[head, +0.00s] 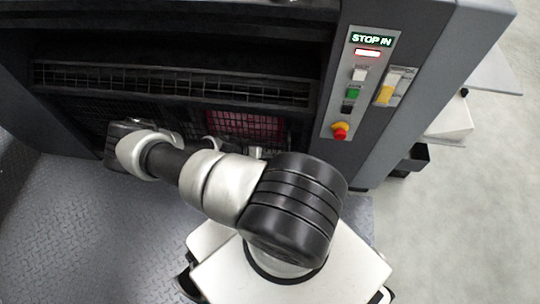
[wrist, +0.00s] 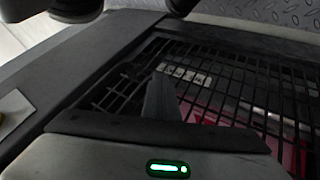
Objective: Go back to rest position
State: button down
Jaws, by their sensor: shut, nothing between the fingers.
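My gripper (wrist: 160,97) shows in the wrist view as a dark wedge of fingers pressed together, with nothing between them. A green light glows on its body below. It is in front of a black wire grille (wrist: 205,62). In the head view my arm reaches left across the front of the machine and bends at the far left. The fingers are hidden or too small to make out there. A magenta ink unit (head: 243,124) sits behind the mesh in the machine. Its magenta colour also shows through the grille in the wrist view (wrist: 206,117).
The dark machine has a control panel (head: 364,85) at its right, with a lit "STOP IN" display (head: 372,40) and a red knob (head: 340,130). A long grille (head: 170,82) runs above the magenta unit. Patterned metal floor (head: 60,220) is clear at lower left.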

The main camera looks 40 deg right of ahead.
jog(key=s+p+v, duration=0.1)
jog(key=v, duration=0.6)
jog(key=shift+w+a+r, duration=0.2)
jog(key=shift+w+r, duration=0.2)
jog(key=shift+w, duration=0.1)
